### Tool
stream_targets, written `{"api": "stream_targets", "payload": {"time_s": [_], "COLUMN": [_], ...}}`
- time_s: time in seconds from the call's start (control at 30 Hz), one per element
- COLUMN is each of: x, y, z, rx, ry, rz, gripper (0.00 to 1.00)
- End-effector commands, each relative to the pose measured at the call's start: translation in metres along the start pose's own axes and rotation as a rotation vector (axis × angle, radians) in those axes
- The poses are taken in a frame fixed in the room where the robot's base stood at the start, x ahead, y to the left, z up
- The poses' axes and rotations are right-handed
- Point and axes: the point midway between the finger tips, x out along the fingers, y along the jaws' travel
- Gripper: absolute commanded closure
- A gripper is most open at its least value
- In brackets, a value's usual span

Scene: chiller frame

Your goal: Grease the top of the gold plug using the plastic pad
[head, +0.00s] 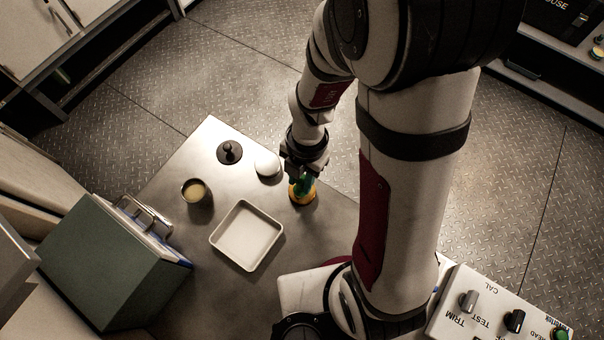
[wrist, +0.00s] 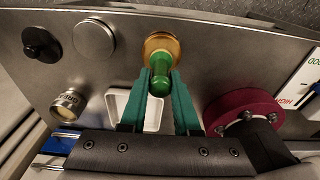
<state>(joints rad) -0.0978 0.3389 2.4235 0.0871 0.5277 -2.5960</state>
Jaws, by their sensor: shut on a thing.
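My gripper (wrist: 160,88), with teal fingers, is shut on a green handle (wrist: 161,82), seemingly the plastic pad's. It also shows in the head view (head: 301,180), pointing down at the steel table's right part. Directly below the handle is a round gold piece (wrist: 162,46), which looks like the gold plug; it shows as yellow-orange in the head view (head: 302,194). The handle and fingers partly cover it. I cannot tell whether the pad touches it. An open round tin (head: 195,190) with pale yellow contents stands at the left, also in the wrist view (wrist: 68,103).
A white tray (head: 247,235) lies near the table's middle. A black knobbed disc (head: 229,151) and a pale round disc (head: 267,163) lie toward the far edge. A green box (head: 105,255) stands at the left, a switch panel (head: 495,305) at the lower right.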

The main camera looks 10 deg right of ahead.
Motion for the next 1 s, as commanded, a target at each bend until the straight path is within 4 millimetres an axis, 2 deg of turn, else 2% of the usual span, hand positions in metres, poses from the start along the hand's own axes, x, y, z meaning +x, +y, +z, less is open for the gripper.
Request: {"api": "stream_targets", "payload": {"time_s": [0.3,0.7,1.0], "x": [-0.001,0.002,0.000], "y": [0.000,0.000,-0.001], "z": [0.009,0.000,0.008], "rx": [0.001,0.000,0.001], "ry": [0.001,0.001,0.002], "rz": [0.000,-0.002,-0.001], "gripper": [1.00,1.00,1.00]}}
